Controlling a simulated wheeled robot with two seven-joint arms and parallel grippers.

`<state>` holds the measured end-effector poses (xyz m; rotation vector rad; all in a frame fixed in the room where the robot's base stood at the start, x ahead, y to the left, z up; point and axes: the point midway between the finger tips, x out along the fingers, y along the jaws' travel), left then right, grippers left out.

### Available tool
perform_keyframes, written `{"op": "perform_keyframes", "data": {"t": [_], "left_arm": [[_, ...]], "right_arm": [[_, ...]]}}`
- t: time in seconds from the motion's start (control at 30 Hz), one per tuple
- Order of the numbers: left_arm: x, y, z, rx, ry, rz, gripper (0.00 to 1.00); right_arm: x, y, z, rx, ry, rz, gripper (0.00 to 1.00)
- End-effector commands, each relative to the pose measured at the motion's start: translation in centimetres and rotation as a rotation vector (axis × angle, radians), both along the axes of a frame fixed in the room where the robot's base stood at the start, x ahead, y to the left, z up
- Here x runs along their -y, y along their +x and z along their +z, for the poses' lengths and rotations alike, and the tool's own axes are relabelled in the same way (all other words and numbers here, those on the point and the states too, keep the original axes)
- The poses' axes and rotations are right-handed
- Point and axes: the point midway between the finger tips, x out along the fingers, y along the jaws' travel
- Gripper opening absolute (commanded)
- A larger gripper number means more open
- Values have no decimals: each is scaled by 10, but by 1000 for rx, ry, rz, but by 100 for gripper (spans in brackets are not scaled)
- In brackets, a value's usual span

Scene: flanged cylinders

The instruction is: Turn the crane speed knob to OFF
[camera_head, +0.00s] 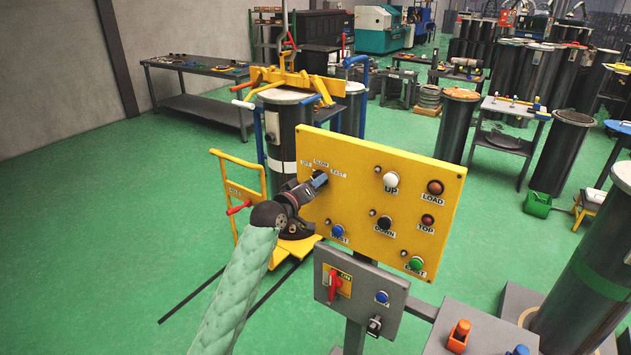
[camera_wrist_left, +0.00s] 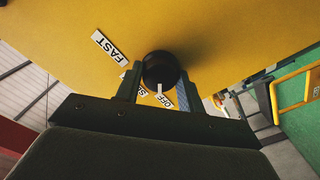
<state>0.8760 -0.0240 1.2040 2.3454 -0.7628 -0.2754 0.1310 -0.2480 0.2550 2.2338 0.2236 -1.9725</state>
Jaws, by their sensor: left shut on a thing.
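The yellow control panel (camera_head: 345,215) faces me, with the labels OFF, SLOW and FAST at its upper left. The black round speed knob (camera_wrist_left: 160,70) shows in the left wrist view between my left gripper's fingers. The SLOW and OFF labels (camera_wrist_left: 165,100) lie just below it there, and the FAST label (camera_wrist_left: 111,46) is to its upper left. A white mark on the knob's lower edge points down, between SLOW and OFF and near OFF. My left gripper (camera_head: 319,179) is shut on the knob and hides most of it in the head view. My right gripper is not in view.
The panel also carries a white UP button (camera_head: 391,180), a black DOWN button (camera_head: 384,223) and other coloured buttons. A grey box (camera_head: 360,290) with a red switch sits below. Behind stands a dark cylinder (camera_head: 290,135) under a yellow lifting frame (camera_head: 290,82).

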Motion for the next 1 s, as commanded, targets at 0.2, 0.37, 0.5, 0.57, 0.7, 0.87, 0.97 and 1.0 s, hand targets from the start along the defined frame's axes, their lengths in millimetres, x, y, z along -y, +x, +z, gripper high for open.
{"op": "perform_keyframes", "data": {"t": [0.2,0.37,0.5,0.57,0.7,0.87,0.97,1.0], "left_arm": [[0,0,-2,-29,-36,0,72],[0,0,-1,-27,-35,0,74],[0,0,-1,-26,-34,0,74],[-1,-2,-1,-26,-34,0,74],[-7,-9,0,-26,-33,0,74],[-13,-17,-1,-26,-33,1,74],[-16,-23,0,-25,-34,1,74],[-18,-25,1,-25,-34,-1,74]], "right_arm": [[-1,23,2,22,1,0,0],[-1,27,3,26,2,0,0],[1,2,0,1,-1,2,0],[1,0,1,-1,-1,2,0],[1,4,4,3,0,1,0],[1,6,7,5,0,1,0],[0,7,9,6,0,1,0],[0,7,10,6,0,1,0]]}}
